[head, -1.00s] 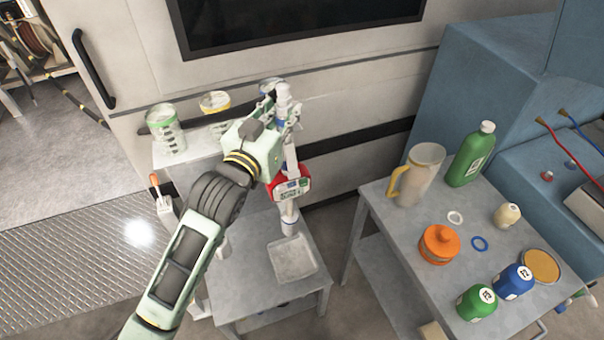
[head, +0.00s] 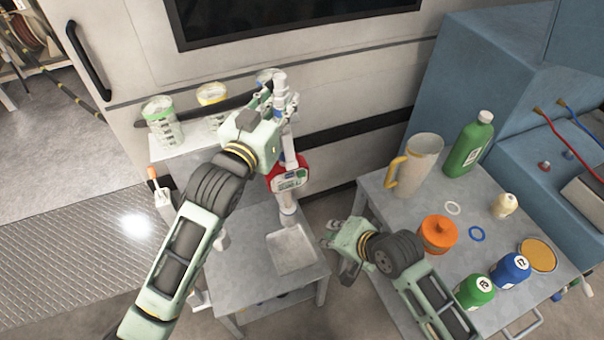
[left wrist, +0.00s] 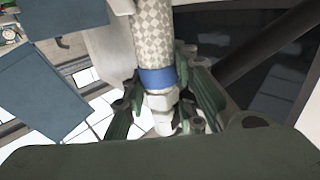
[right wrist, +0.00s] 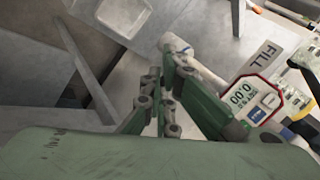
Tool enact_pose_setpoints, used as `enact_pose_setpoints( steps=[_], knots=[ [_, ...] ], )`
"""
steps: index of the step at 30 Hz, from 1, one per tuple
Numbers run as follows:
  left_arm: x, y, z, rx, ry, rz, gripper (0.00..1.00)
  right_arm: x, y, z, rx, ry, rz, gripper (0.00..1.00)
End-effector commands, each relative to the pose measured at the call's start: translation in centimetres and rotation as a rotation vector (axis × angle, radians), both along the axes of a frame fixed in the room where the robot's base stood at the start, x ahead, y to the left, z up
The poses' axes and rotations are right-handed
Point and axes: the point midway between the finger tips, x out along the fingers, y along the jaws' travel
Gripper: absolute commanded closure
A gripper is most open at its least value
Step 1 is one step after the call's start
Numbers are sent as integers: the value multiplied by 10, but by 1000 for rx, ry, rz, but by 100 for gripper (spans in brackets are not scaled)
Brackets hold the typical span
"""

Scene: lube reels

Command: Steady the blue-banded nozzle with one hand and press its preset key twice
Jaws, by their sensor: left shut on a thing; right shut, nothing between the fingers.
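The blue-banded nozzle (head: 287,190) stands upright over the small grey table, with a red-framed meter (head: 290,178) on it. The blue band (left wrist: 158,78) shows in the left wrist view around a checkered white hose end. My left gripper (head: 284,112) is shut on the nozzle's upper part, above the meter; its fingers (left wrist: 160,115) flank the fitting below the band. In the right wrist view the meter face (right wrist: 252,100) shows a 0.00 display and keys, beside a FILL label. My right gripper (head: 338,252) is shut and empty, right of and below the meter, apart from it.
A shallow grey tray (head: 292,250) lies below the nozzle. Jars with green (head: 162,122) and yellow (head: 212,95) lids stand behind left. The right table holds a pitcher (head: 415,168), an orange pot (head: 438,234) and several bottles. Open space lies between the tables.

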Motion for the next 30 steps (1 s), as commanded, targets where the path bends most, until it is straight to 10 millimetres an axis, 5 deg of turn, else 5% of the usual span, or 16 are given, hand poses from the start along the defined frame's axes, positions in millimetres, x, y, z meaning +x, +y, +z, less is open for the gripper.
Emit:
enact_pose_setpoints(
  steps=[3,9,23,30],
  knots=[
    [0,-1,-1,-4,4,-1,100,-4,16,46,70,-12,0,100],
    [0,-1,-1,-4,4,-1,100,-15,32,88,140,-11,4,100],
    [0,-1,-1,-4,4,-1,100,-17,36,96,155,-9,5,100],
    [0,-1,-1,-4,4,-2,100,-1,41,97,156,-12,4,100]
  ],
)
